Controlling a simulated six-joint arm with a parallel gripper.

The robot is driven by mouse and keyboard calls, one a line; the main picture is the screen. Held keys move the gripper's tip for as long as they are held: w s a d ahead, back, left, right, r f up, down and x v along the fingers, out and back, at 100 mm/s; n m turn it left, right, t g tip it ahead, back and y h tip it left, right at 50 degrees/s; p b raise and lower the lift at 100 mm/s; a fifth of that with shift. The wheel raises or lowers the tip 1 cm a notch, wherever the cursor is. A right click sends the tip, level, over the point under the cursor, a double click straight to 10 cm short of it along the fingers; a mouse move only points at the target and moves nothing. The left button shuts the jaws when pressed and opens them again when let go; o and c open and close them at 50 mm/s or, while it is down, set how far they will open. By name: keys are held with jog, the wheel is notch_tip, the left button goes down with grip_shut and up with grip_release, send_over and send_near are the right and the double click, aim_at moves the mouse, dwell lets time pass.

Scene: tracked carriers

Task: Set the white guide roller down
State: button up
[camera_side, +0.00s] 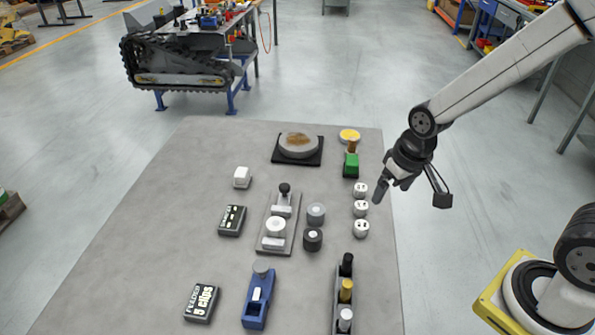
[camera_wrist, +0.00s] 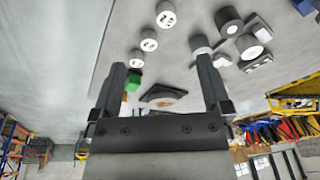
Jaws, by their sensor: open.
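A white roller (camera_side: 275,225) sits upright on a grey fixture plate (camera_side: 270,247) in the middle of the table; it also shows in the wrist view (camera_wrist: 249,47). Another white-topped piece (camera_side: 345,316) stands in a dark rack (camera_side: 336,297) at the front. I cannot tell by looks alone which of these is the guide roller. My gripper (camera_side: 383,190) is over the table's right edge, apart from both. In the wrist view my gripper (camera_wrist: 162,66) has its fingers wide apart with nothing between them.
Several small parts stand near the plate: a grey roller (camera_side: 316,212), a dark roller (camera_side: 312,238) and white marked cylinders (camera_side: 360,208) close to my gripper. A round disc (camera_side: 298,144) on a black base and a green block (camera_side: 351,166) are behind.

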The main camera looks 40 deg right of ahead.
jog(key=s, duration=0.1)
jog(key=s+d+n, duration=0.1)
jog(key=s, duration=0.1)
jog(key=shift+f, duration=0.2)
